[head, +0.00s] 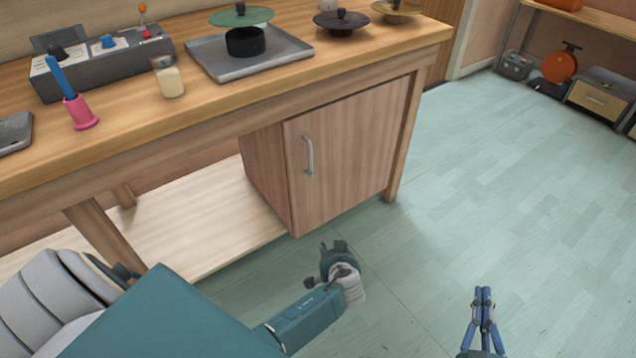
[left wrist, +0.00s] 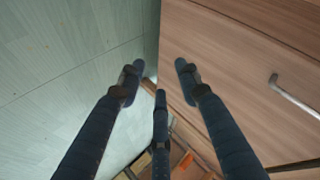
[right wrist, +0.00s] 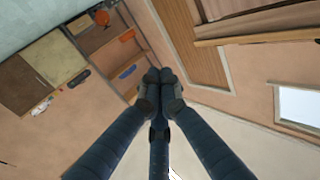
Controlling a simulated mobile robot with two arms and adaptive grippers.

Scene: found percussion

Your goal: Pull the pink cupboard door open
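The cupboard door (head: 345,155) is pinkish-brown wood and looks shut, under the workbench. Its grey bar handle (head: 308,154) is upright near the door's left edge. In the left wrist view the door (left wrist: 235,60) fills the right side, with the handle (left wrist: 295,97) at the far right. My left gripper (head: 332,247) is low in front of the door, below and right of the handle. Its fingers are apart and empty in the left wrist view (left wrist: 158,68). My right gripper (head: 483,291) is away to the right over the floor; its fingers meet, with nothing between them (right wrist: 160,76).
The bench top (head: 215,100) holds a grey control box (head: 105,68), a pink cup (head: 80,113), a metal tray (head: 285,55) and cymbal-like discs. A bench leg (head: 405,140) stands right of the door. The floor (head: 480,190) in front and right is clear.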

